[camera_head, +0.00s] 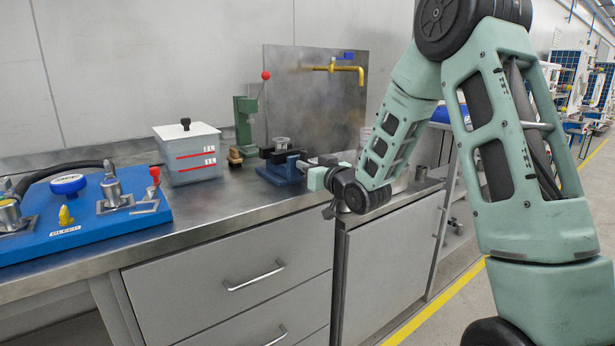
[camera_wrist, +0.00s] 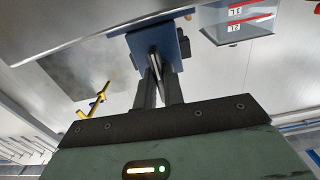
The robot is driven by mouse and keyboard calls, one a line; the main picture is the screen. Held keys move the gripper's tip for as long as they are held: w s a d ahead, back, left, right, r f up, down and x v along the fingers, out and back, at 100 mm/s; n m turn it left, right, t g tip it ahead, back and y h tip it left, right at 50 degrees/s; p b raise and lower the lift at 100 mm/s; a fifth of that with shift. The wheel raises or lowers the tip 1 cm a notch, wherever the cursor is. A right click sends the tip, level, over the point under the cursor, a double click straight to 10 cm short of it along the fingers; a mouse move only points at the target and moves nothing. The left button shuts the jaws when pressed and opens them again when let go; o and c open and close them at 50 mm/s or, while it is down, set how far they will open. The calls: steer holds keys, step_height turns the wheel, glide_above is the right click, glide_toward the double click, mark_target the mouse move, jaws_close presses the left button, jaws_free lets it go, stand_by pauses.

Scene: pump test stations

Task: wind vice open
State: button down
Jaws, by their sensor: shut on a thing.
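The blue bench vice (camera_head: 284,173) stands on the steel bench near its front edge, with dark jaws on top and a grey round part (camera_head: 281,143) just above or behind them. In the wrist view the vice's blue body (camera_wrist: 178,42) lies straight beyond my fingers. My gripper (camera_head: 308,165) reaches in from the right at the vice's near side. In the wrist view my gripper (camera_wrist: 158,72) is shut on a grey metal bar, the vice handle (camera_wrist: 153,63), between its two dark fingers. The handle's ends and most of the screw are hidden.
A green press (camera_head: 244,120) with a red-knobbed lever stands behind the vice. A grey lidded tank (camera_head: 189,154) and a blue pump board (camera_head: 82,215) stand to the left. A yellow tap (camera_head: 345,69) juts from the back panel. Drawers are below the bench.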

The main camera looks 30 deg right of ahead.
steer(key=shift+f+n+b, duration=0.1)
steer(key=shift+n+b, duration=0.7)
steer(key=shift+n, duration=0.3)
steer(key=c, duration=1.5)
jaws_free()
steer(key=shift+s, duration=0.1)
steer(key=s+b, duration=1.3)
steer(key=s, duration=0.4)
steer(key=shift+s+d, duration=0.15)
steer(key=shift+d, duration=0.15)
